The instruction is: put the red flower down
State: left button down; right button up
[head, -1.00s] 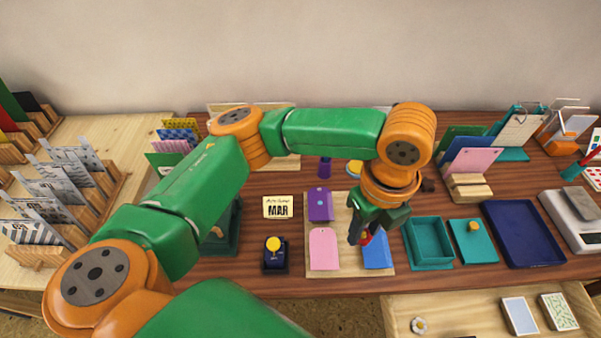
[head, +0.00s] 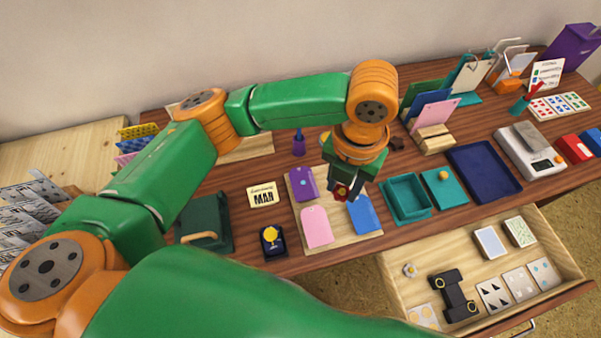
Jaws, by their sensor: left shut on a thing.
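My left gripper (head: 342,194) is over the light wooden board (head: 342,241), pointing down. It is shut on a small red flower (head: 341,189), which shows only partly between the dark fingers. On the board lie a purple tag (head: 302,184), a pink tag (head: 317,228) and a blue tag (head: 363,215). The flower appears just behind the gap between the pink and blue tags. I cannot tell how high it is held. My right gripper is not in view.
An open drawer (head: 540,262) at the front right holds a white flower (head: 409,270), several cards and a black object (head: 453,296). Right of the board are a teal tray (head: 407,200) and a navy tray (head: 483,172). A yellow-topped stamp (head: 271,241) stands left.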

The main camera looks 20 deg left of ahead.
pick_arm(q)
jog(key=w+a+f, duration=0.4)
jog(key=a, duration=0.2)
jog(key=p, duration=0.1)
send_over(303, 183)
notch_tip(303, 183, down, 5)
jog(key=shift+r, duration=0.15)
notch_tip(303, 183, down, 3)
jog(key=shift+r+p, duration=0.1)
jog(key=shift+p, duration=0.25)
jog(key=shift+f, duration=0.3)
jog(key=c, duration=0.5)
grip_release()
jog(key=shift+r, duration=0.1)
